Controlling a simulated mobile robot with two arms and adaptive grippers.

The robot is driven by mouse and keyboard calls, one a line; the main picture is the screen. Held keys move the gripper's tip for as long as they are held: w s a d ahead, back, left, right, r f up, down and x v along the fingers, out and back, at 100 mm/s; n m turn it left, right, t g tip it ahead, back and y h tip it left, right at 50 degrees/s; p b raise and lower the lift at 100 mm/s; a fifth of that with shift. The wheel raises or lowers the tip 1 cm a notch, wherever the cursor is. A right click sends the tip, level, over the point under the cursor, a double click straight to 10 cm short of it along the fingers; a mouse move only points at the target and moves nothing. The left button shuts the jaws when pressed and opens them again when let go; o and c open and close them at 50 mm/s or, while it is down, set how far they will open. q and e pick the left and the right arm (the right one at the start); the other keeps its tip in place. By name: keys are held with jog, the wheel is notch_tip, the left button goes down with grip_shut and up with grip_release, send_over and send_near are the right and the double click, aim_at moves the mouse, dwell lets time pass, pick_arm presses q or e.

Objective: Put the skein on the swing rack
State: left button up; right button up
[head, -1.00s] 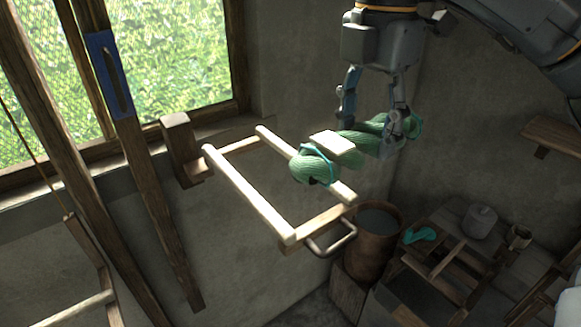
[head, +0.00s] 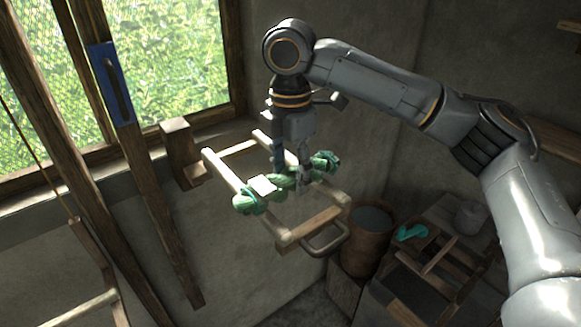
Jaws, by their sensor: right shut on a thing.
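The skein (head: 283,184) is a twisted green hank with a pale label band (head: 263,184) and teal ties near its ends. The swing rack (head: 322,217) is a pale wooden frame with two long rails, standing out from the wall, with a metal handle at its near end. My right gripper (head: 290,178) points down and is shut on the skein over the rack. The skein lies across the rack's width, its left end at the left rail and its right end at the right rail. I cannot tell whether it touches the rails. My left gripper is not in view.
A wooden post with a blue pad (head: 110,84) stands left by the window. Below right are a brown barrel (head: 370,240), a grey lidded pot (head: 470,217) and a teal item (head: 412,232) on wooden furniture. Open floor space below the rack is small.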

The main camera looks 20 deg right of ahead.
jog(key=shift+f, duration=0.2)
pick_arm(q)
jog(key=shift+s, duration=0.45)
pick_arm(e)
jog(key=shift+d, duration=0.1)
jog(key=shift+f, duration=0.15)
jog(key=o, duration=1.3)
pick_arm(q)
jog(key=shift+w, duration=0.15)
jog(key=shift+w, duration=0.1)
